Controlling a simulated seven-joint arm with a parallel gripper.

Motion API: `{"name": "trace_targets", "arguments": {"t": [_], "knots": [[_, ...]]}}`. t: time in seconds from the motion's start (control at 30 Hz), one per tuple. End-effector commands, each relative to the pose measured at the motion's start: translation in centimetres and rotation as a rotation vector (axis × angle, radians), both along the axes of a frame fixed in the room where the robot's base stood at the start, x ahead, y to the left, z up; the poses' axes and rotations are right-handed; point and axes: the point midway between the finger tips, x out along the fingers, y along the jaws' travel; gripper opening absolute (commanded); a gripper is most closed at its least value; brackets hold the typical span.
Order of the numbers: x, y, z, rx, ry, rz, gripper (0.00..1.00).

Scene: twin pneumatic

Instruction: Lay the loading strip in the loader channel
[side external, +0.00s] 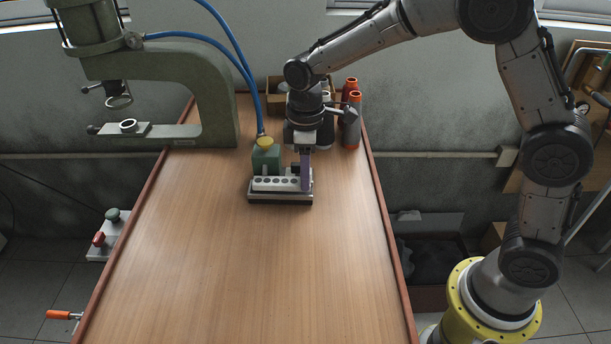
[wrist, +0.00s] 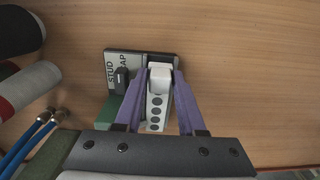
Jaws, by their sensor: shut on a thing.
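The loading strip (wrist: 157,112) is a white bar with a row of dark round holes and a raised white block at one end. In the side view the strip (side external: 272,184) lies lengthwise along the dark-based loader (side external: 280,200), in front of its green block (side external: 266,159). My gripper (wrist: 161,76) has its purple fingers on either side of the strip's white end block and is shut on it. In the side view my gripper (side external: 305,187) points down at the strip's right end. The channel is mostly hidden; I cannot tell whether the strip touches its floor.
The loader's plate (wrist: 112,64) reads STUD and CAP beside a black knob (wrist: 121,80). Orange-ended cylinders (side external: 353,115) stand behind my gripper. A green press (side external: 180,80) stands at the left. The table's front is clear.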

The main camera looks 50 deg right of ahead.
Motion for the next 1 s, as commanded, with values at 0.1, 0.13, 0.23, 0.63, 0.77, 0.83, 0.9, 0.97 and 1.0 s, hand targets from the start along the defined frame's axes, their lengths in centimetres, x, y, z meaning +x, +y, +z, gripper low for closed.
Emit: {"name": "trace_targets", "arguments": {"t": [0.1, 0.13, 0.23, 0.63, 0.77, 0.83, 0.9, 0.97, 1.0], "knots": [[0.00, 0.00, -1.18, 0.000, 0.000, 0.000, 0.00], [0.02, 0.01, -1.29, 0.000, -0.001, 0.000, 0.00], [0.05, 0.00, -1.34, 0.001, -0.002, 0.000, 0.00], [0.00, 0.00, -1.66, 0.000, -0.001, 0.000, 0.55], [-0.01, 0.01, -1.67, 0.001, -0.001, 0.000, 0.69], [-0.02, 0.00, -1.66, 0.001, -0.001, 0.000, 0.69], [-0.01, 0.01, -1.66, 0.001, -0.001, 0.000, 0.69], [-0.01, 0.01, -1.65, 0.001, -0.001, 0.000, 0.69], [0.00, 0.00, -1.60, 0.000, -0.001, 0.000, 0.69]]}}
